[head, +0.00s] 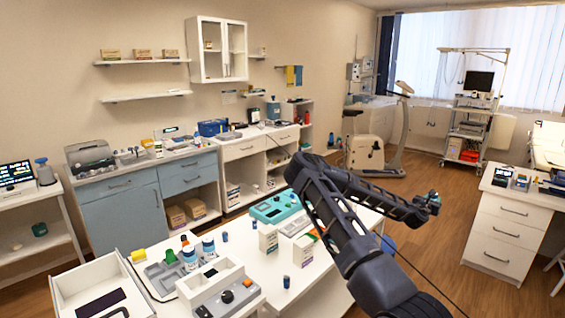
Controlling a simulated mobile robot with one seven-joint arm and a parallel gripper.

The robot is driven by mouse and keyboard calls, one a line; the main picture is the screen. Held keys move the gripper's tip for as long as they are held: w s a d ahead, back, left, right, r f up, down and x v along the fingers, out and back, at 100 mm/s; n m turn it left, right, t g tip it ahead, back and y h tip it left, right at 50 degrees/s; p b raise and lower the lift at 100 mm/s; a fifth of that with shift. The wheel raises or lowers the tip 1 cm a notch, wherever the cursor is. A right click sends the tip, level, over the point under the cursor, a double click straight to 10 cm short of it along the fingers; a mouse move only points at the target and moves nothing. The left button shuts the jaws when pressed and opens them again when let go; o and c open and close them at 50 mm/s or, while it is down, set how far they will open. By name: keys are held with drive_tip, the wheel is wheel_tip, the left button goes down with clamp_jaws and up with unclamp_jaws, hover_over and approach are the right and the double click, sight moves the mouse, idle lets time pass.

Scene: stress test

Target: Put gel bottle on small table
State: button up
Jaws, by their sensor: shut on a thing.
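My arm reaches from the bottom right over the front table. My gripper (433,204) is at its far end, over the open floor to the right of the table. It is shut on a small dark object, too small and too covered by the fingers to identify. I cannot tell whether this is the gel bottle. White bottles with blue labels (208,246) stand on the front white table (258,285), well left of my gripper. A small white table (58,205) stands at the far left, with a screen on it. I cannot tell which table is the small one.
A white drawer desk (507,235) stands at the right with small items on top. An exercise bike (368,152) and a wheeled equipment cart (470,128) stand at the back. Blue cabinets (133,212) line the left wall. The wooden floor (425,190) between is mostly free.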

drive_tip(key=w+a+f+n+t+y, duration=0.1)
drive_tip(key=w+a+n+t+y, duration=0.25)
drive_tip(key=a, duration=1.75)
drive_tip(key=w+a+n+t+y, duration=0.25)
drive_tip(key=w+a+y, duration=0.2)
drive_tip(key=a, duration=1.65)
drive_tip(key=shift+s+f+n+y, duration=0.95)
drive_tip(key=shift+s+f+y, duration=0.35)
drive_tip(key=shift+s+f, duration=0.55)
drive_tip(key=shift+s+f+n+y, duration=0.95)
drive_tip(key=shift+s+f+y, duration=0.35)
drive_tip(key=shift+s+f, duration=0.45)
drive_tip(key=shift+s+r, duration=0.15)
drive_tip(key=shift+r, duration=0.1)
